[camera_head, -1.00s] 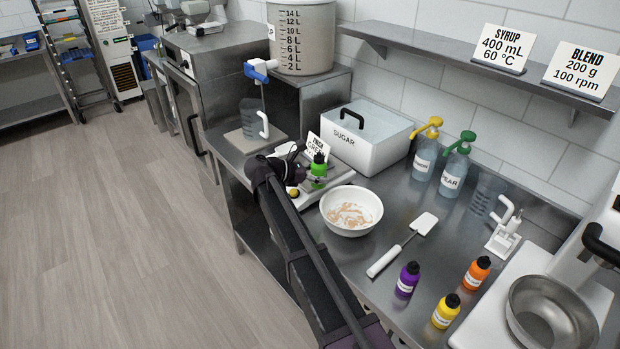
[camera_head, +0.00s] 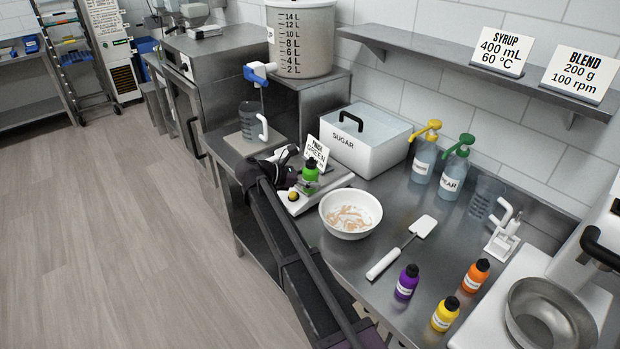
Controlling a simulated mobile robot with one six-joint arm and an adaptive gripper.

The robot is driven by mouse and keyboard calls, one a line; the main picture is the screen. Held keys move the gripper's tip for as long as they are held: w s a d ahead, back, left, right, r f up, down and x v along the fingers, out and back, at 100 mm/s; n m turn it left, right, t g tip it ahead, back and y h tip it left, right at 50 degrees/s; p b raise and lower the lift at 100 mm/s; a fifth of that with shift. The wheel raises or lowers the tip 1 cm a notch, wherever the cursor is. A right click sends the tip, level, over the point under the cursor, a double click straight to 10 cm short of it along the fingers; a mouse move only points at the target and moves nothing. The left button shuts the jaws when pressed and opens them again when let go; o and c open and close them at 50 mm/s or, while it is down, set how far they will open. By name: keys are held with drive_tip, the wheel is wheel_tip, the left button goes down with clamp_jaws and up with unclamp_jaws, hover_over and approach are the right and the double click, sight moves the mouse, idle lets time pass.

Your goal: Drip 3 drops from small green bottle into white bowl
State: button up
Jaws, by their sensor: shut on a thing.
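The small green bottle (camera_head: 311,173) is upright with its black cap on top, left of the white bowl and over a pale, flat device on the counter. My gripper (camera_head: 301,175) is shut on the green bottle from the left; the fingertips are small and partly hidden. The white bowl (camera_head: 336,231) stands on the steel counter and holds pale tan streaks or pieces. The bottle is apart from the bowl, not above it.
A sign reading GREEN (camera_head: 316,150) stands behind the bottle, by the sugar box (camera_head: 366,151). A spatula (camera_head: 402,247) lies right of the bowl. Purple (camera_head: 406,283), yellow (camera_head: 445,314) and orange (camera_head: 475,275) bottles stand at the front right. Pump bottles (camera_head: 424,160) stand behind.

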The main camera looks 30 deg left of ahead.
drive_tip(key=shift+d+r+m+g+y+p, duration=0.35)
drive_tip(key=shift+d+y+p, duration=0.25)
drive_tip(key=shift+p, duration=0.55)
drive_tip(key=shift+w+f, duration=0.1)
drive_tip(key=shift+f, duration=0.05)
drive_tip(key=shift+d+r+m+y+p, duration=0.2)
drive_tip(key=shift+d+m+y+p, duration=0.25)
drive_tip(key=shift+y+p, duration=0.35)
drive_tip(key=shift+f+g, duration=0.1)
drive_tip(key=shift+g, duration=0.15)
